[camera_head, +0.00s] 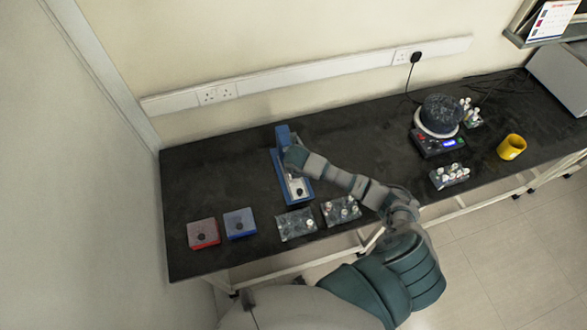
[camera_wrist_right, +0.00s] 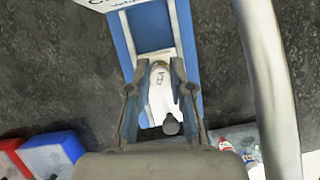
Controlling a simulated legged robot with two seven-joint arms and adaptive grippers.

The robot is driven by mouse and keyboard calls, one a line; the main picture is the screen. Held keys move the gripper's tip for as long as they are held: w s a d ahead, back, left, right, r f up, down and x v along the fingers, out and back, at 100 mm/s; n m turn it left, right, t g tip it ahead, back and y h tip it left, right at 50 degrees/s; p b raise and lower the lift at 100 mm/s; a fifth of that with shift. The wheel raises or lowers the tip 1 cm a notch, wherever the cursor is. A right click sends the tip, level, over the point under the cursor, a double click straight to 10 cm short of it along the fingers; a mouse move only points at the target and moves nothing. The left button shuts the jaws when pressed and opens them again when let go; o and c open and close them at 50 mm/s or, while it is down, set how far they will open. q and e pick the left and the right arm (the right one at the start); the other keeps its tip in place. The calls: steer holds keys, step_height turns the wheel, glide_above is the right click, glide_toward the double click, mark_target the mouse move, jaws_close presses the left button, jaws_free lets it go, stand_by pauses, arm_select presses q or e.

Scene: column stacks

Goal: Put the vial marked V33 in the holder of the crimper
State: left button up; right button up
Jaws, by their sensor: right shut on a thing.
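The blue crimper (camera_head: 277,160) stands upright at the left-centre of the black bench, with a pale plate and dark knob on its base. In the right wrist view its blue frame (camera_wrist_right: 127,40) and dark knob (camera_wrist_right: 171,126) show beyond my fingers. My right gripper (camera_head: 296,157) is at the crimper, over its base. In the right wrist view the gripper (camera_wrist_right: 161,72) is shut on a small pale vial (camera_wrist_right: 160,79). Its mark is too small to read. The holder is largely hidden, so I cannot tell whether the vial touches it. My left gripper is out of view.
A red box (camera_head: 203,233) and a blue box (camera_head: 239,223) lie at the front left. Two vial racks (camera_head: 296,224) (camera_head: 341,210) stand in front of the crimper. A scale (camera_head: 437,145), more vials and a yellow cup (camera_head: 511,147) are right. The bench's back left is clear.

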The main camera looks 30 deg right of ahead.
steer(key=shift+f, duration=0.25)
stand_by(0.3)
steer(key=shift+a+f+b, duration=0.1)
steer(key=shift+f+b, duration=0.15)
steer(key=shift+b, duration=0.2)
steer(key=o, duration=1.2)
steer(key=shift+r+p, duration=2)
steer(key=shift+r, duration=1.05)
steer(key=shift+f, duration=0.1)
